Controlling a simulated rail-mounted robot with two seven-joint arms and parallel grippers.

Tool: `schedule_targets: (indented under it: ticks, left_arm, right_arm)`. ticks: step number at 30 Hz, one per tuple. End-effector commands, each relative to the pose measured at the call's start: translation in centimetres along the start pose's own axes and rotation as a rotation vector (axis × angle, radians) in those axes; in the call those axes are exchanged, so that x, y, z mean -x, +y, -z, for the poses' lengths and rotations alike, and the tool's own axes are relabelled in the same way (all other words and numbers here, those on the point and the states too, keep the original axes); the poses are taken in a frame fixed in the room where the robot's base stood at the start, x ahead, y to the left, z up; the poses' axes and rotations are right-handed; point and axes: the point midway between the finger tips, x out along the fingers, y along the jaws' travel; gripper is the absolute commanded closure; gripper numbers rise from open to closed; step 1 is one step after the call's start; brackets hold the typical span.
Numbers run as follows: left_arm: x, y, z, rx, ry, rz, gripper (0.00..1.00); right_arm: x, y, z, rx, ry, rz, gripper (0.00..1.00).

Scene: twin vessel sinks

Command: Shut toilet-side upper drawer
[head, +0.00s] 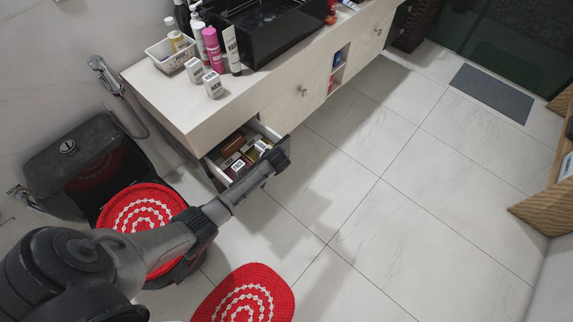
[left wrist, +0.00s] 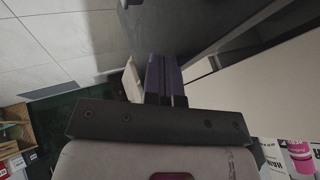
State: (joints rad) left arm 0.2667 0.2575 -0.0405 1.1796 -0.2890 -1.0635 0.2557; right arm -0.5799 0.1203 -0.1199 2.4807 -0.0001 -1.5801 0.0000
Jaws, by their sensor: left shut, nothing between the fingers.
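The toilet-side upper drawer (head: 269,130) of the vanity stands open in the head view, with several small boxes (head: 238,168) inside. My left arm crosses in front of it and hides most of its front. My left gripper (head: 280,152) is at the drawer's outer front corner, with its fingers shut and empty. The head view does not show clearly whether it touches the drawer. The shut fingers (left wrist: 163,72) also show in the left wrist view, with a pale panel edge (left wrist: 132,80) close beside them. My right gripper is in neither view.
The vanity top (head: 175,105) holds bottles, white boxes and a black basin (head: 270,28). A black toilet (head: 75,155) with a red cover (head: 150,205) stands at left, and a red mat (head: 245,295) lies in front. The tiled floor (head: 400,190) to the right is clear.

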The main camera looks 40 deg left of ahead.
Motion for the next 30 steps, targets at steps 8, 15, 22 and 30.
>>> schedule_targets:
  ticks: [8,15,22,30]
  left_arm:
    - [-3.5,-6.5,0.0,0.001,-0.002,0.004,1.00]
    - [-5.6,-10.3,-0.1,0.001,-0.002,0.002,1.00]
    - [-6.6,-12.3,0.0,0.001,0.000,0.001,1.00]
    - [-7.0,-13.0,0.0,-0.001,0.000,0.001,1.00]
  right_arm:
    - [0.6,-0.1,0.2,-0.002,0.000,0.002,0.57]
    - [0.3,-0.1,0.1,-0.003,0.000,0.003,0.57]
    - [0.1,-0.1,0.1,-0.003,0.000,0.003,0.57]
    - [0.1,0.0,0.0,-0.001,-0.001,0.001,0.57]
